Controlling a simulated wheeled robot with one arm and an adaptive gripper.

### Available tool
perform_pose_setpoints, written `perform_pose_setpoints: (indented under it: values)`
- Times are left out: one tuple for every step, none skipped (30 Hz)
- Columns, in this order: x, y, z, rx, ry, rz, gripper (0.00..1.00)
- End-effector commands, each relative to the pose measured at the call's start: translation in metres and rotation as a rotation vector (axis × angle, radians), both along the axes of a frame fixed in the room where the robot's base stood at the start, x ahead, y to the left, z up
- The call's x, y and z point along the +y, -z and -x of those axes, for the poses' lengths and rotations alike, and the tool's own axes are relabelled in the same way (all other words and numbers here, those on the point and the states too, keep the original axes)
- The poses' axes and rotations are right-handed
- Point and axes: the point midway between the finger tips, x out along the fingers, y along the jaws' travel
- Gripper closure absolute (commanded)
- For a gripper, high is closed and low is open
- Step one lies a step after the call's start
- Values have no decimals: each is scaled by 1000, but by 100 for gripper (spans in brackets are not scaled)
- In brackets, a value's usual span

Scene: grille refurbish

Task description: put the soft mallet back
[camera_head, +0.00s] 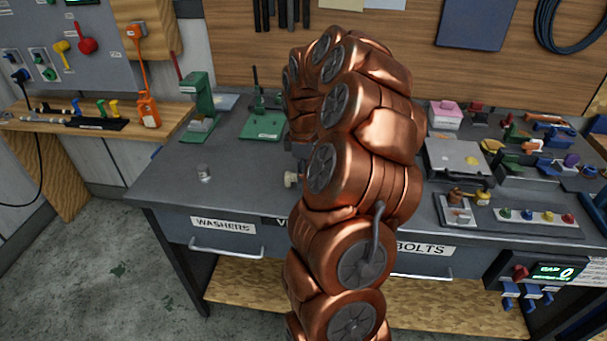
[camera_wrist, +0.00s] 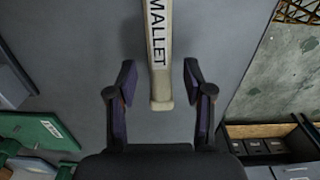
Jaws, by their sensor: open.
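The soft mallet shows in the wrist view as a pale cream handle (camera_wrist: 160,60) with the word MALLET on it. It runs down from the top edge and ends between my fingers. Its head is out of that view. My gripper (camera_wrist: 159,82) is open, with one finger on each side of the handle and a visible gap on both sides. I cannot tell how high the handle is above the grey surface behind it. In the head view my arm hides the gripper; a small cream end (camera_head: 291,180) shows beside the arm, but I cannot tell whether it is the mallet.
The grey workbench (camera_head: 165,180) has clear space at its left, with a small metal cylinder (camera_head: 204,173). Green presses (camera_head: 200,105) stand behind. Trays and coloured parts crowd the right side, including a row of coloured knobs (camera_head: 535,217). Labelled drawers (camera_head: 225,238) line the front.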

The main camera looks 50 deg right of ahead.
Motion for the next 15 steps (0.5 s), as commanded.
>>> perform_pose_setpoints:
  values:
    - [0,-5,-1,-3,0,2,49]
    - [0,-9,-1,-3,0,2,49]
    - [0,-14,-1,-1,0,2,49]
    - [1,-19,0,-1,-1,1,49]
    - [1,-24,-1,0,-1,0,49]
    - [0,-32,-1,-3,0,2,49]
    - [0,-38,-2,-3,0,3,49]
    - [0,-44,-2,-4,0,2,49]
    - [0,-53,-2,-3,0,3,49]
    - [0,-59,-2,-4,0,2,49]
    - [0,-65,-2,-5,0,3,49]
    - [1,-72,-2,-4,0,2,49]
    - [1,-77,-1,-1,0,2,49]
    - [1,-82,-1,-2,0,2,49]
    - [0,-89,-2,-4,0,3,49]
